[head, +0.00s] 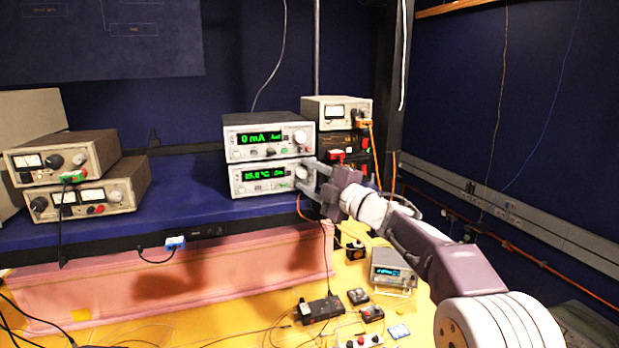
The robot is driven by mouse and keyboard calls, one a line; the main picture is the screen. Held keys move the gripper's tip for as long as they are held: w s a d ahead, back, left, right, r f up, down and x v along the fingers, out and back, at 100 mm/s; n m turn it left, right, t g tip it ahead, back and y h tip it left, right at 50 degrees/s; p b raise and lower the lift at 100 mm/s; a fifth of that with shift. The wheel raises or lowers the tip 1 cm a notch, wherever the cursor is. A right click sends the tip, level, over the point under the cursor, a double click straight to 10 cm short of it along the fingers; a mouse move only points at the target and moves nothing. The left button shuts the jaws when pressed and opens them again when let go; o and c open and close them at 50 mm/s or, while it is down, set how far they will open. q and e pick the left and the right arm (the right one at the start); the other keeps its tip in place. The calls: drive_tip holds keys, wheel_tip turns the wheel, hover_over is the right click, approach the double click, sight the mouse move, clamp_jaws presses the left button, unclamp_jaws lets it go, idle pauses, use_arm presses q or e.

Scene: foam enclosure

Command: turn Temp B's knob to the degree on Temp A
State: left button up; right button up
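Two instruments are stacked on the blue shelf in the middle. The upper one (267,154) has a green display reading "0 mA" and a knob at its right. The lower one (247,187) has a green display with a °C reading, perhaps 15.0 or 19.0. The lower instrument's knob (301,171) is partly covered by my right gripper (306,174). That gripper's fingertips are at the knob; I cannot tell whether they touch it or are closed on it. No Temp A or Temp B label is legible. My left gripper is not in view.
A small meter (393,270) with a blue display stands on the yellow surface, its reading too small to read. More instruments are stacked at the left (66,152) and just right of the middle stack (337,112). Cables and small boxes lie at the front.

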drive_tip(key=shift+s+d+f+b, duration=0.15)
drive_tip(key=shift+d+f+b, duration=0.1)
drive_tip(key=shift+b, duration=0.1)
drive_tip(key=b+v, duration=0.4)
drive_tip(key=v, duration=0.4)
drive_tip(key=shift+s+r, duration=0.2)
drive_tip(key=shift+d, duration=0.1)
